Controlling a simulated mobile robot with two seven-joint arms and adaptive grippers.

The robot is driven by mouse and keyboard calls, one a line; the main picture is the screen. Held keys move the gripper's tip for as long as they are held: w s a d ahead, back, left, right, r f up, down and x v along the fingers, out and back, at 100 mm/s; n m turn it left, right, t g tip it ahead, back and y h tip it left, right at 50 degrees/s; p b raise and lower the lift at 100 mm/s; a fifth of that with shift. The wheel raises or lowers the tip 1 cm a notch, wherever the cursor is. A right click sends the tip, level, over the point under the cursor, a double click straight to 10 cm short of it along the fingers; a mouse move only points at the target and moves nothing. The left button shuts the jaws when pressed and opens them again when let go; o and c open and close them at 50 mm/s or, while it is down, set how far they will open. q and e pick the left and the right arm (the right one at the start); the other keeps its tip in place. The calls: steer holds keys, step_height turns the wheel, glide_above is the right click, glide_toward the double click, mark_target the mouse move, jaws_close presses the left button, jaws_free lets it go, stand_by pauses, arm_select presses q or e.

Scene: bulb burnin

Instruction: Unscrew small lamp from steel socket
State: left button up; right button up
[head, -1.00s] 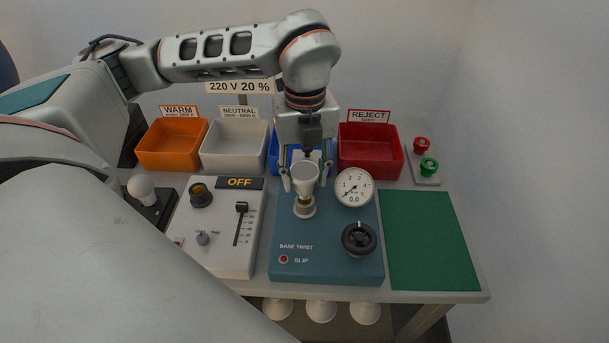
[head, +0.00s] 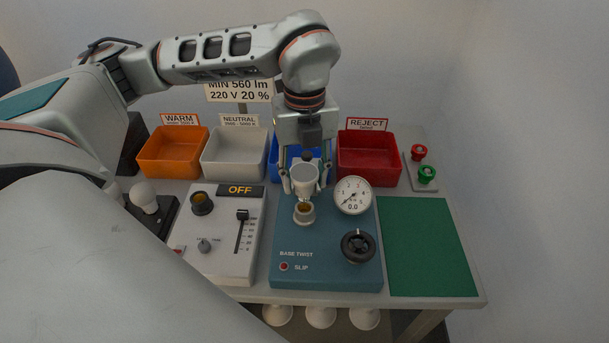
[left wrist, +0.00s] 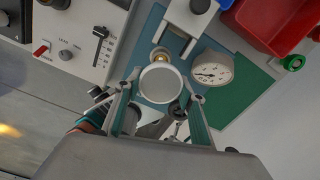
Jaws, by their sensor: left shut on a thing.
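The small lamp (head: 305,180), a white reflector type with a round pale face, is between the fingers of my left gripper (head: 304,187), which is shut on it. The lamp shows face-on in the left wrist view (left wrist: 160,83), between the fingers (left wrist: 163,92). The steel socket (head: 304,214) stands on the blue base twist tester (head: 325,262). Its amber-brown opening shows just below the lamp, which appears out of the socket and a little above it. The lamp's base is mostly hidden. My right gripper is not in view.
A dial gauge (head: 352,195) and a black knob (head: 358,246) are close right of the socket. Orange (head: 171,170), white (head: 234,172), blue and red (head: 369,182) bins stand behind. A grey panel (head: 217,268) stands left. The green mat (head: 428,246) is clear.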

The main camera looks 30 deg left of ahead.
arm_select(q)
steer(key=shift+r, duration=0.1)
steer(key=shift+r+p, duration=1.6)
steer(key=shift+r, duration=0.85)
